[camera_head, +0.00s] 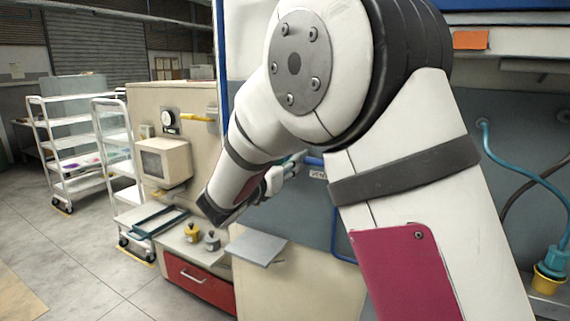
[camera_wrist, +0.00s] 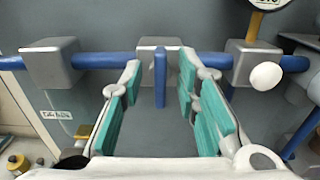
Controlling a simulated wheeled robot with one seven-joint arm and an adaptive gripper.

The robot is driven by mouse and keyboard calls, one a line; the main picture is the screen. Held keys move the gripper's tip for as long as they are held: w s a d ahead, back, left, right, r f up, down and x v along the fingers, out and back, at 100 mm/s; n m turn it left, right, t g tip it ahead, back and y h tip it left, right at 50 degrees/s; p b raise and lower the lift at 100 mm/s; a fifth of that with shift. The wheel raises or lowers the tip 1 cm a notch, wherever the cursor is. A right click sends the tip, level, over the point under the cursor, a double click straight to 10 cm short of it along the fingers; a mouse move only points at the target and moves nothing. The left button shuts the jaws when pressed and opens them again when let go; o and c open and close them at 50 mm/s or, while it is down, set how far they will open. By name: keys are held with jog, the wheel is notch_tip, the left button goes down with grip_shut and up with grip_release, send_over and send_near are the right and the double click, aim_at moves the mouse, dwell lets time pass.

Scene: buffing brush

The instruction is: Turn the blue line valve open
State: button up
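In the wrist view a blue pipe (camera_wrist: 105,61) runs across a grey panel through several grey blocks. A flat blue lever (camera_wrist: 160,88) stands out at the middle grey block (camera_wrist: 166,43), across the line of the pipe. My gripper (camera_wrist: 160,74) is open, with one teal-padded finger on each side of the lever. Gaps show between the lever and both fingers, so it is not gripped. In the head view my gripper (camera_head: 290,165) is mostly hidden behind my arm, beside a short visible piece of blue pipe (camera_head: 314,161).
A round gauge (camera_wrist: 268,4) and a white knob (camera_wrist: 266,76) sit right of the lever. A small label (camera_wrist: 57,115) is on the panel at left. A grey shelf (camera_head: 256,247) juts out below my arm. A teal hose (camera_head: 520,170) hangs at right.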

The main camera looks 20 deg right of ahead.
grip_shut()
jog(key=shift+r+n, duration=0.15)
jog(key=shift+n, duration=0.15)
jog(key=n+p, duration=0.4)
jog(key=n, duration=0.4)
jog(key=n+p, duration=0.4)
jog(key=n, duration=0.5)
jog(key=shift+w+a+f, duration=0.15)
jog(key=shift+w+f, duration=0.05)
jog(key=shift+n, duration=0.3)
dwell(0.4)
